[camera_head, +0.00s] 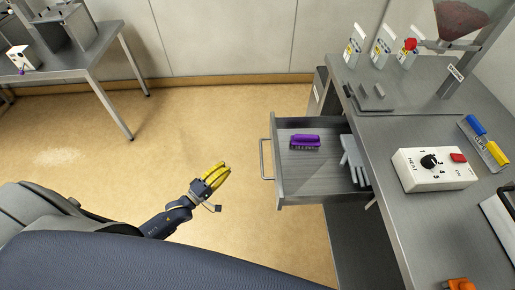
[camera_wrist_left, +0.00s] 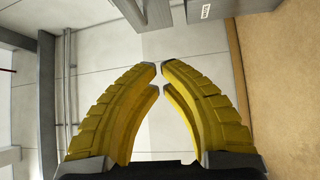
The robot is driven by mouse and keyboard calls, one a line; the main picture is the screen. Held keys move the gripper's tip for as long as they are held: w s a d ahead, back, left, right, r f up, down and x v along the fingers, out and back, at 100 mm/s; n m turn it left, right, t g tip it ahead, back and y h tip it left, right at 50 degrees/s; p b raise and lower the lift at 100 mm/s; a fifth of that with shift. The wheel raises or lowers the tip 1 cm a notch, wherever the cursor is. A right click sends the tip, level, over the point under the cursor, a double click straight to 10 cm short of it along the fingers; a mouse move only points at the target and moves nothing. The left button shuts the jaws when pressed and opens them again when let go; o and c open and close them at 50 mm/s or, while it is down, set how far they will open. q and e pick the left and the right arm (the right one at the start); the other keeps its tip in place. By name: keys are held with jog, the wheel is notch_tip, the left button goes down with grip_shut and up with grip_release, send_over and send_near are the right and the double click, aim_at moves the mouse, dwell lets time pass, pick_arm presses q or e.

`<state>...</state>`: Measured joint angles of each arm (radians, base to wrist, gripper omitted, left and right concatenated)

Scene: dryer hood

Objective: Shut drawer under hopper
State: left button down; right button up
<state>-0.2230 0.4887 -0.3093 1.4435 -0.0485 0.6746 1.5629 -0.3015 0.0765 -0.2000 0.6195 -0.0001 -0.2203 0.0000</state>
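The grey metal drawer (camera_head: 300,197) is pulled out to the left from under the workbench. Its bar handle (camera_head: 265,160) is on the left-facing front. A purple-topped block (camera_head: 304,141) and a grey glove-like item (camera_head: 353,160) lie inside. The hopper (camera_head: 460,20), filled with reddish-brown material, stands above the bench at top right. My left gripper (camera_head: 226,168) is left of the drawer front, apart from the handle and empty. In the left wrist view its yellow fingertips (camera_wrist_left: 159,69) nearly meet, with a narrow gap. My right gripper does not show.
Another table (camera_head: 75,68) stands at upper left. The floor (camera_head: 190,120) between them is clear.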

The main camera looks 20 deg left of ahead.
pick_arm(q)
jog(key=w+d+r+n, duration=0.2)
jog(key=w+d+r, duration=0.1)
jog(key=w+d, duration=0.4)
jog(key=w, duration=0.3)
jog(key=shift+w+d+r+n+t, duration=0.2)
jog(key=shift+w+d+n+t, duration=0.1)
jog(key=shift+n, duration=0.1)
jog(key=shift+s, duration=0.1)
dwell(0.4)
